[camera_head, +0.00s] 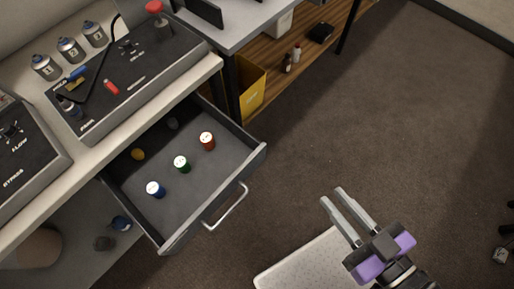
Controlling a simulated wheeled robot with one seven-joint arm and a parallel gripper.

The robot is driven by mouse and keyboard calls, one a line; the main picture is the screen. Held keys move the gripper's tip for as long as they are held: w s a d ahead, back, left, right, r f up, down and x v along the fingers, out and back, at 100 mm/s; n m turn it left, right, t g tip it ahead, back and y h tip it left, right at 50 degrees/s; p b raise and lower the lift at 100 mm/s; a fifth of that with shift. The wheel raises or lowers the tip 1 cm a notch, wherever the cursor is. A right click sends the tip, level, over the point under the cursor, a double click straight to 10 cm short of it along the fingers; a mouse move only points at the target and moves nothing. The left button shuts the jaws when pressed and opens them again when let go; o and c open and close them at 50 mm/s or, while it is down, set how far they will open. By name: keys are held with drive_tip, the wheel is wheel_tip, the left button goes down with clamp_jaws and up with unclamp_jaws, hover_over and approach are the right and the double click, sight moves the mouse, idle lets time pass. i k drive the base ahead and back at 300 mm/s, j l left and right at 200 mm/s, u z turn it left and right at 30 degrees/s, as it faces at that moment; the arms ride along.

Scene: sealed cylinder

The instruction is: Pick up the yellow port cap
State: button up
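An open drawer (224,174) sticks out from under the bench at the left. A small yellow cap (137,154) lies in it, near its back left side. A blue-sided cap (155,188), a green-sided cap (182,163) and a red-sided cap (207,140), all with white tops, stand in a diagonal row in the drawer. A dark grey round piece (172,123) lies near the back. My gripper (338,196) is open and empty, over the floor to the right of the drawer, well apart from it.
The bench (172,96) overhangs the back of the drawer. Control panels (130,75) and several numbered canisters (69,49) stand on it. The drawer handle (226,206) juts out in front. A yellow bin (252,88) stands on a low shelf. The carpet at right is mostly clear.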

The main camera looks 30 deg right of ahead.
sight(137, 153)
drive_tip(key=z, duration=0.5)
drive_tip(key=j+z, duration=0.1)
drive_tip(key=z, duration=0.35)
drive_tip(key=k+z, duration=0.1)
drive_tip(key=z, duration=0.85)
drive_tip(key=k+z, duration=0.1)
drive_tip(key=z, duration=0.85)
drive_tip(key=l+u, duration=0.1)
drive_tip(key=u, duration=0.4)
drive_tip(key=k+u, duration=0.1)
drive_tip(key=u, duration=0.4)
drive_tip(key=k+l+u, duration=0.1)
drive_tip(key=u, duration=0.4)
drive_tip(key=k+u, duration=0.1)
drive_tip(key=u, duration=0.85)
drive_tip(key=k+u, duration=0.15)
drive_tip(key=u, duration=0.35)
